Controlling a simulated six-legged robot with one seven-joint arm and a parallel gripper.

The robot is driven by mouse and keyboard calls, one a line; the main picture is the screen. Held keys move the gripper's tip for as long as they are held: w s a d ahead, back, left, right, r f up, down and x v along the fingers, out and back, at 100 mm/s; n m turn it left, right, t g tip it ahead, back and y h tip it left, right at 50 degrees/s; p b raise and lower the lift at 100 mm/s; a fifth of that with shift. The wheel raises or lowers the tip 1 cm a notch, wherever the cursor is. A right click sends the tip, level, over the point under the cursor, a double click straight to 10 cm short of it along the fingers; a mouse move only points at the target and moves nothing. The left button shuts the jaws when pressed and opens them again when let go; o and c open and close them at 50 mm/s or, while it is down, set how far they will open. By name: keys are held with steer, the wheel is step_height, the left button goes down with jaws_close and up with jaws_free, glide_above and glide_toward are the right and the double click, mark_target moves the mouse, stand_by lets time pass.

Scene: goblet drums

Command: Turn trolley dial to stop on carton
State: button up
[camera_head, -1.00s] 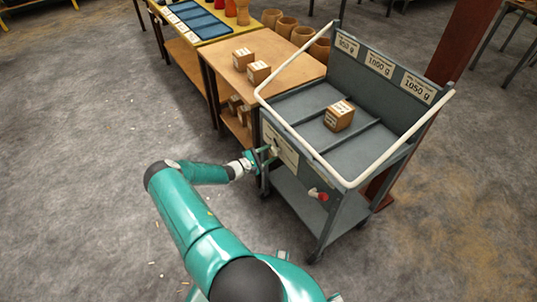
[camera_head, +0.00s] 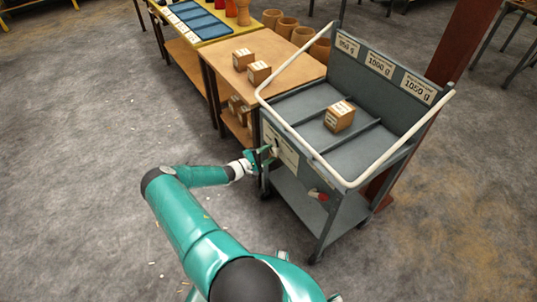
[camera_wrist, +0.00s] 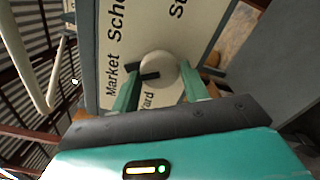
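The grey trolley (camera_head: 300,190) stands right of centre, with a pale dial plate (camera_head: 281,143) on its side.
Signs on the trolley's back panel (camera_head: 379,66) read 950 g, 1000 g and 1050 g. A red handle (camera_head: 318,195) is lower on its side. A wooden table (camera_head: 279,55) with two cartons stands behind left. Floor (camera_head: 75,150) at left is clear.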

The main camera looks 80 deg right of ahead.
steer(key=o, duration=0.4)
steer(key=shift+c, duration=0.2)
steer(key=v, duration=1.3)
steer(key=shift+w+a, duration=0.3)
